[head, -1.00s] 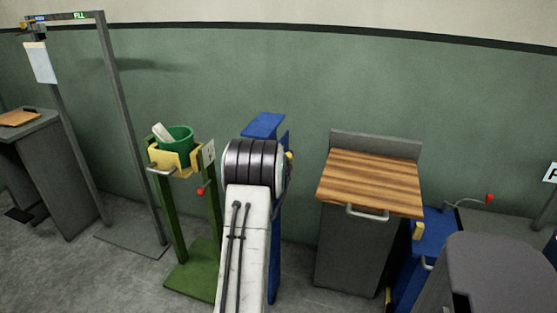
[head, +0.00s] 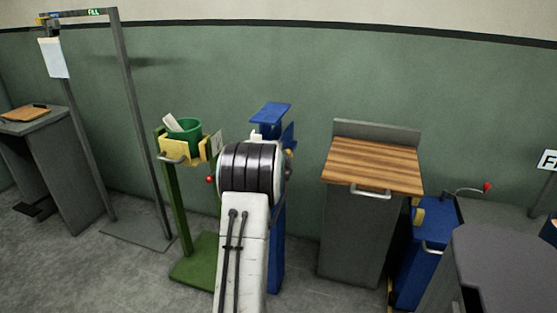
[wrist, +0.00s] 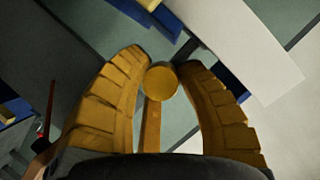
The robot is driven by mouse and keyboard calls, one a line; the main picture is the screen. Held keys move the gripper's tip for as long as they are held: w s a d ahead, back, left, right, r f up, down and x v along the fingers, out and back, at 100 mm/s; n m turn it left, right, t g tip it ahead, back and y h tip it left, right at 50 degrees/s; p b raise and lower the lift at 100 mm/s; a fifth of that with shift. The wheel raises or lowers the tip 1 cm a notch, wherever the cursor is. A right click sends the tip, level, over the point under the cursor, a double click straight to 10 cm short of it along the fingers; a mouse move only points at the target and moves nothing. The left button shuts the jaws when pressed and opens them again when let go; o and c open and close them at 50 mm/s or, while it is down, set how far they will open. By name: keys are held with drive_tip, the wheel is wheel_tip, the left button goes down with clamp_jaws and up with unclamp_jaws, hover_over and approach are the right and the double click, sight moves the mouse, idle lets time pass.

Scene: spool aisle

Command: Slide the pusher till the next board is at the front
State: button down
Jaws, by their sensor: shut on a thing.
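My gripper (wrist: 161,75) shows in the wrist view as two ridged yellow fingers. They are closed around a round yellow knob (wrist: 161,84) on a yellow stem (wrist: 152,125), which I take to be the pusher's handle. A plain white panel (wrist: 250,50) lies just beyond the right finger; I cannot tell whether it is a board. In the head view my own arm hides the gripper and knob. Behind it stands a blue stand (head: 271,114) with a flat top. No stack of boards is clearly visible.
A green stand (head: 203,258) with a yellow holder and green bucket (head: 183,136) is left of my arm. A grey cabinet with a wooden top (head: 372,165) is right. A blue unit (head: 424,255) and dark grey surface (head: 505,255) are farther right. Grey floor shows at lower left.

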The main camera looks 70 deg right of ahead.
drive_tip(key=c, duration=1)
unclamp_jaws()
drive_tip(key=shift+w+f, duration=0.1)
drive_tip(key=shift+w, duration=0.2)
drive_tip(key=shift+o, duration=0.7)
drive_tip(key=shift+s, duration=0.1)
drive_tip(key=v, duration=1.2)
